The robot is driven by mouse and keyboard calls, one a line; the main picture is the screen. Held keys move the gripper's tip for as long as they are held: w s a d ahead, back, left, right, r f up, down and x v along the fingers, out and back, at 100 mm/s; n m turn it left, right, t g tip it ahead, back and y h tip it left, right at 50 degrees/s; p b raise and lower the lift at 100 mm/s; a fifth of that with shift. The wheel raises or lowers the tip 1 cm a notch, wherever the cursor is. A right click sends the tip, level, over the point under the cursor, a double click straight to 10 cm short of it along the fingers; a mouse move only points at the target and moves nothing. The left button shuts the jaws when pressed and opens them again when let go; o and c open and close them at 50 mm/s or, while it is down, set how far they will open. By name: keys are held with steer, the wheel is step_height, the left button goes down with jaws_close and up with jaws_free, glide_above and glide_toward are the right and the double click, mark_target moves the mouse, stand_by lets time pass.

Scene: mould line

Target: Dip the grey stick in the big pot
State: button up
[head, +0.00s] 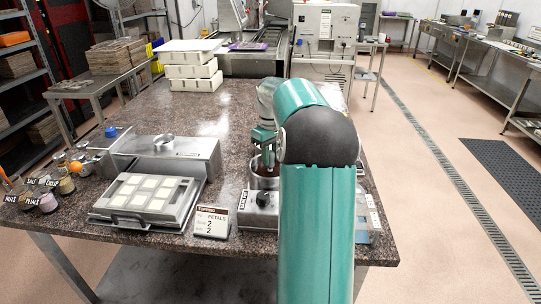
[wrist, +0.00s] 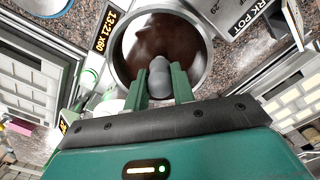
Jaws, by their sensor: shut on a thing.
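My gripper (wrist: 160,90) is shut on the grey stick (wrist: 159,72), whose rounded end shows between the two green fingers in the wrist view. The big pot (wrist: 205,72) is round and steel-walled and holds dark brown liquid (wrist: 158,35). The stick's end appears over the near part of the liquid; I cannot tell whether it touches. In the head view the pot (head: 262,181) stands on a grey base with a black knob, right of the table's middle. My gripper (head: 266,150) points down at its mouth there, and my arm hides part of the pot.
A mould tray with pale squares (head: 115,209) and a steel box (head: 195,158) stand left of the pot. Small labelled jars (head: 48,203) line the left edge. White blocks (head: 193,84) are stacked behind. The table's middle back is clear.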

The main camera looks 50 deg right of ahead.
steer(key=shift+r, duration=3.75)
steer(key=shift+r, duration=2)
